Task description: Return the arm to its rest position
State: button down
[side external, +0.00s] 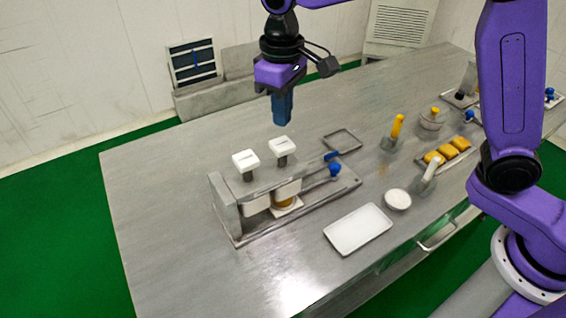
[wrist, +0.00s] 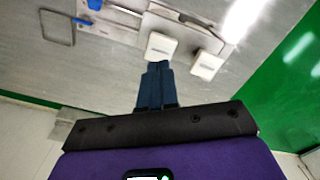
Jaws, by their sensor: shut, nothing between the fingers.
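My gripper (side external: 282,110) is above the table, over the back side of the encrusting machine (side external: 228,208). Its blue fingers point down, shut and empty, and are apart from everything below. In the wrist view the closed fingers (wrist: 157,72) show at the middle, with the machine's two white square caps (wrist: 206,65) beyond them. The machine has a metal frame, two white-capped units and a blue knob (side external: 335,170) at its right end. A yellowish round piece (side external: 285,203) sits low under the right-hand unit, partly hidden.
The metal table (side external: 150,200) has free room at its left. A white tray (side external: 358,229), a white bowl (side external: 398,199), a yellow-handled tool (side external: 397,126) and several yellow pieces (side external: 448,152) stand at the right. A thin wire frame (side external: 342,140) lies behind the machine.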

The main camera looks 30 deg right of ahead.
dwell(0.4)
jog(key=s+d+f+n, duration=0.2)
jog(key=s+d+n, duration=0.1)
jog(key=s+d, duration=0.7)
jog(key=s+d+f+n, duration=0.2)
jog(key=s+d, duration=0.9)
jog(key=s, duration=0.6)
jog(key=shift+f+n, duration=0.3)
jog(key=shift+n, duration=0.5)
